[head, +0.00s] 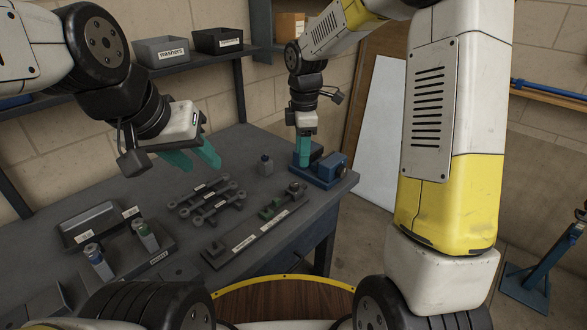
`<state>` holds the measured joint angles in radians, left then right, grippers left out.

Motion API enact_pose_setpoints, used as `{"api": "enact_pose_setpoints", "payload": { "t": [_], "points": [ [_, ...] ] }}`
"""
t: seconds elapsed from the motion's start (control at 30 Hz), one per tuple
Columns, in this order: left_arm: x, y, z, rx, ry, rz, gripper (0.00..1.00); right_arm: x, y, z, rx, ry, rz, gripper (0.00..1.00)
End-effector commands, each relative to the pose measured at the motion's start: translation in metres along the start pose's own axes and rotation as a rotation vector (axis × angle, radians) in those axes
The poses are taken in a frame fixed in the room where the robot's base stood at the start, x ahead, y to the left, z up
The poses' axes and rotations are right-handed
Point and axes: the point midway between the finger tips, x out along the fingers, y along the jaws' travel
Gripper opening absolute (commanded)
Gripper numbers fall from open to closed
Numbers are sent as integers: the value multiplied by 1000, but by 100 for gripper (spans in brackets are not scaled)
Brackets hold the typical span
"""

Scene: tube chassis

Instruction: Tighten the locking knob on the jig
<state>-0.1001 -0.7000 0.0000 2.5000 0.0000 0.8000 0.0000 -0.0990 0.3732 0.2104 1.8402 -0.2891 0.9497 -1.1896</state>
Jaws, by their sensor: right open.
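The jig (243,243) appears to be the long dark labelled bar near the front right of the bench. My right gripper (303,158) points down behind that knob, beside a blue vise-like fixture (325,171). Its teal fingers overlap in this view, so the gap between them is hidden. My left gripper (195,160) hangs above the back left of the bench, with its teal fingers apart and nothing between them.
Dark link-shaped parts (212,200) lie mid-bench. A dark tray (90,222) and a holder with capped bottles (146,236) are at the left. Bins (160,50) sit on the shelf.

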Motion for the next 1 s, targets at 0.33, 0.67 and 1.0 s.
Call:
{"api": "enact_pose_setpoints", "payload": {
  "t": [0.33, 0.67, 1.0],
  "points": [
    [0, 0, 0, 0, 0, 0, 38, 44, 17, -14, -184, -2, -56, 47],
    [0, 0, 0, 0, 0, 0, 38, 94, 14, -14, -181, -2, -56, 47],
    [0, 0, 0, 0, 0, 0, 38, 114, 13, -14, -180, -2, -52, 47]
  ]
}}
